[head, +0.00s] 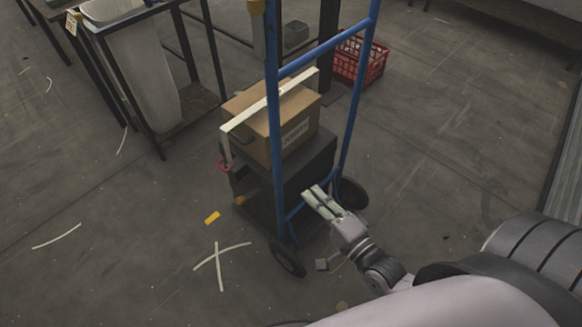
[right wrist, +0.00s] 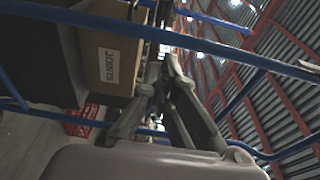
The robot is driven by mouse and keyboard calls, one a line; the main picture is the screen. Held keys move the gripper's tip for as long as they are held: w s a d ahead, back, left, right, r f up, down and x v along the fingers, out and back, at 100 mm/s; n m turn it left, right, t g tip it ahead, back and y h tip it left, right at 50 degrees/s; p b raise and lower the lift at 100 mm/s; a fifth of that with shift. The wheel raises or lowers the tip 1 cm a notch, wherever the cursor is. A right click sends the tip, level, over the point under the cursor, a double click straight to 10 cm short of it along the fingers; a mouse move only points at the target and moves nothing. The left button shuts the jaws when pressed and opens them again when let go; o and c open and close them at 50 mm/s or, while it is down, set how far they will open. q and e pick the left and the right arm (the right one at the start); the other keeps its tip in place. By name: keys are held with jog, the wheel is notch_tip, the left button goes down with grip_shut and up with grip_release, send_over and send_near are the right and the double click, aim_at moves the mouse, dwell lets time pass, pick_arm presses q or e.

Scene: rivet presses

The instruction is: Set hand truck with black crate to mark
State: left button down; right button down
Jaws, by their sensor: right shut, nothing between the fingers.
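The blue hand truck (head: 274,130) stands upright on black wheels in the middle of the head view. It carries a black crate (head: 318,165) with a cardboard box (head: 262,140) on top. A white bar with a red end runs across the box. A white taped X mark (head: 217,264) lies on the floor left of the near wheel. My right gripper (head: 314,196) is shut and empty by the lower part of the truck's frame; contact is unclear. In the right wrist view its fingers (right wrist: 172,62) meet beside the labelled box (right wrist: 107,65). My left gripper is out of view.
A dark-framed rack with a pale bin (head: 135,75) stands at the upper left. A red basket (head: 362,62) sits on the floor behind the truck. A yellow piece (head: 212,217) and a curved white tape strip (head: 57,236) lie on the floor.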

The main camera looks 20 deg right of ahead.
aim_at(279, 161)
jog(key=w, duration=0.3)
jog(key=w+a, duration=0.1)
jog(key=w, duration=0.3)
jog(key=w+a, duration=0.1)
jog(key=w, duration=0.2)
jog(key=shift+w, duration=0.15)
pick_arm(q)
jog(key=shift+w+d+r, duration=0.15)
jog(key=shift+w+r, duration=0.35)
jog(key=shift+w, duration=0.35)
pick_arm(e)
jog(key=shift+w+a, duration=0.1)
jog(key=shift+w, duration=0.2)
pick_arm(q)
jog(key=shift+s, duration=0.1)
